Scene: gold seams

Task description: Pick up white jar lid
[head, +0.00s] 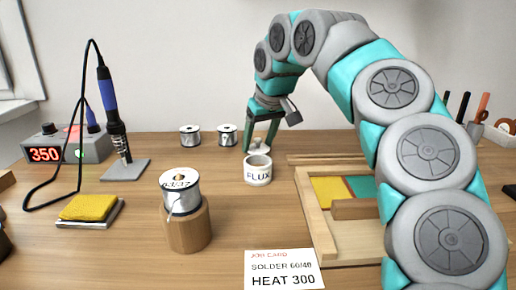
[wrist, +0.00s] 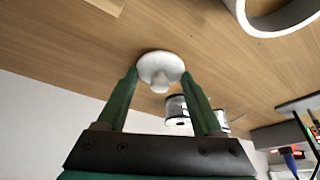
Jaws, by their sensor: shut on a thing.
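The white jar lid (wrist: 160,66) is round with a small knob and sits between my two green fingertips in the wrist view. My gripper (wrist: 159,76) is shut on it, with one finger at each side. In the head view my gripper (head: 261,146) points down just behind the white jar marked FLUX (head: 257,174). The lid (head: 259,143) shows there as a small pale shape between the fingers. I cannot tell whether the lid touches the table. The jar stands upright and its open rim also shows at the top right of the wrist view (wrist: 274,27).
Two solder spools (head: 190,135) (head: 227,135) stand behind and left. A larger spool (head: 181,192) sits on a wooden block (head: 189,232) in front. A wooden tray (head: 318,222) lies at right under my arm. A soldering station (head: 68,150) is at left. A card (head: 284,270) lies in front.

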